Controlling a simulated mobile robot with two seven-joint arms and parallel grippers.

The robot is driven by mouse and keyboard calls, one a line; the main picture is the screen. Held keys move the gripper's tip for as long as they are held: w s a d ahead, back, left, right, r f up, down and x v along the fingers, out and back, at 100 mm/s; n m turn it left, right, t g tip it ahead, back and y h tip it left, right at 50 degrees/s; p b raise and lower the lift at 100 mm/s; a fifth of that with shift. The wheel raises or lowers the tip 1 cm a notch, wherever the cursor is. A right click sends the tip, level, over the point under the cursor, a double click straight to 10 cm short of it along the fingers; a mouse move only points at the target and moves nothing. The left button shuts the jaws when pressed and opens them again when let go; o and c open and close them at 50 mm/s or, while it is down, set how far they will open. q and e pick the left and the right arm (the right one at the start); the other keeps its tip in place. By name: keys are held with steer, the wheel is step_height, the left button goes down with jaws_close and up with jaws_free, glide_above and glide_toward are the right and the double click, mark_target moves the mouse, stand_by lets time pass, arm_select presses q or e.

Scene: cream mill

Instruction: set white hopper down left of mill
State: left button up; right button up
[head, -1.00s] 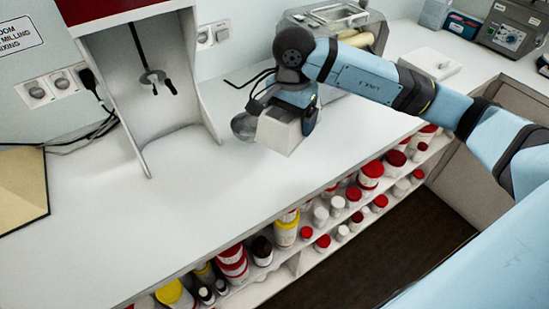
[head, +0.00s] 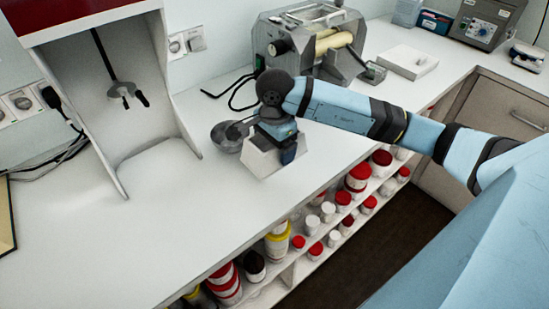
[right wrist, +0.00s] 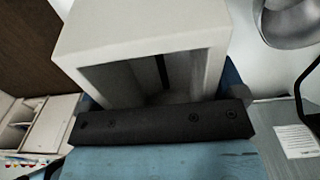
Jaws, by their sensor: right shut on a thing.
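The white hopper (head: 259,161) is a boxy, open-ended piece in the head view, at or just above the counter, left of and nearer than the mill. I cannot tell whether it touches the counter. My right gripper (head: 281,143) is shut on it, at its right side. In the right wrist view the hopper (right wrist: 140,38) fills the upper middle, its hollow facing the dark gripper bar (right wrist: 160,124). The grey metal mill (head: 308,45) with a cream roller stands at the back of the counter. My left gripper is not in view.
A dark grey bowl (head: 228,136) sits right beside the hopper's left side. A white hood (head: 110,80) stands at left. The counter (head: 130,235) is clear in front. Its front edge is close, above shelves of jars (head: 335,205). A white block (head: 408,62) lies right of the mill.

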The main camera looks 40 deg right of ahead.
step_height(320, 180, down, 5)
steer(key=shift+r, duration=0.1)
steer(key=o, duration=1)
step_height(320, 180, up, 12)
stand_by(0.5)
